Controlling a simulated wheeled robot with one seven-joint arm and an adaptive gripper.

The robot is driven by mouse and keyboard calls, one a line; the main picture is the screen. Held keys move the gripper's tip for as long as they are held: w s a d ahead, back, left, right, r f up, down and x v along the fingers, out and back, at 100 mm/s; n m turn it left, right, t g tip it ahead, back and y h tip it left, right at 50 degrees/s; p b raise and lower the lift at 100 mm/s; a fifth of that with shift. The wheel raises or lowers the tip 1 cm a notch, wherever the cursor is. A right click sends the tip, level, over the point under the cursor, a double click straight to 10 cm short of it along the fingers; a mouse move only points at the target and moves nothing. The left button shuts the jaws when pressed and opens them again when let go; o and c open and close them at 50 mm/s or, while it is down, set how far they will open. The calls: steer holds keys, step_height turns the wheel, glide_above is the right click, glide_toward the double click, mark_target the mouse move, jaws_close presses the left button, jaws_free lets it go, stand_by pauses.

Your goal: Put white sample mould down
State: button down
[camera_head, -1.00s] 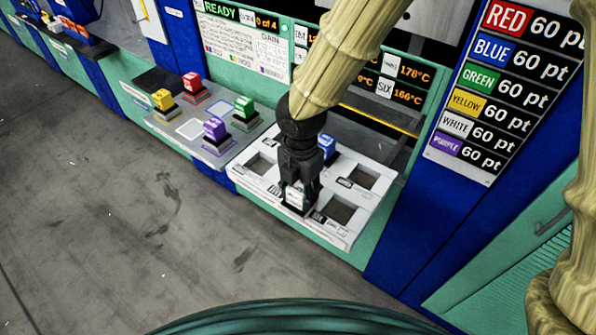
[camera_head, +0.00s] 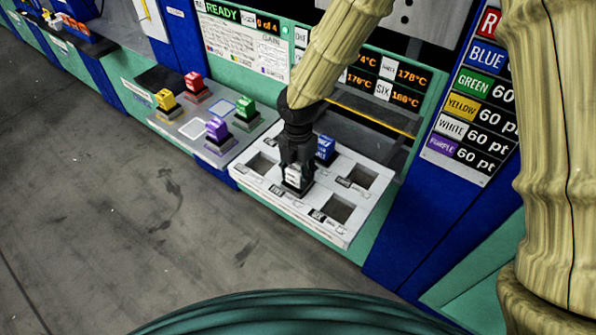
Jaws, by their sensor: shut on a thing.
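My gripper (camera_head: 296,170) points down, shut on the white sample mould (camera_head: 294,176). It is over the light tray (camera_head: 262,192) with square wells, at the front middle well between two empty wells. The gripper hides part of the mould and most of that well. I cannot tell whether the mould touches the bottom. A blue mould (camera_head: 325,148) stands on the tray just behind and right of my gripper.
On the grey shelf (camera_head: 165,122) to the left stand yellow (camera_head: 166,101), red (camera_head: 194,82), green (camera_head: 244,108) and purple (camera_head: 217,129) moulds. The tray's empty wells are at left (camera_head: 262,166), right (camera_head: 363,177) and front right (camera_head: 338,208). The press panel rises behind.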

steer(key=shift+f, duration=0.35)
steer(key=shift+f, duration=0.15)
steer(key=c, duration=0.9)
jaws_free()
steer(key=shift+o, duration=0.2)
step_height(320, 180, up, 12)
steer(key=shift+r+b, duration=0.15)
steer(key=shift+b, duration=0.65)
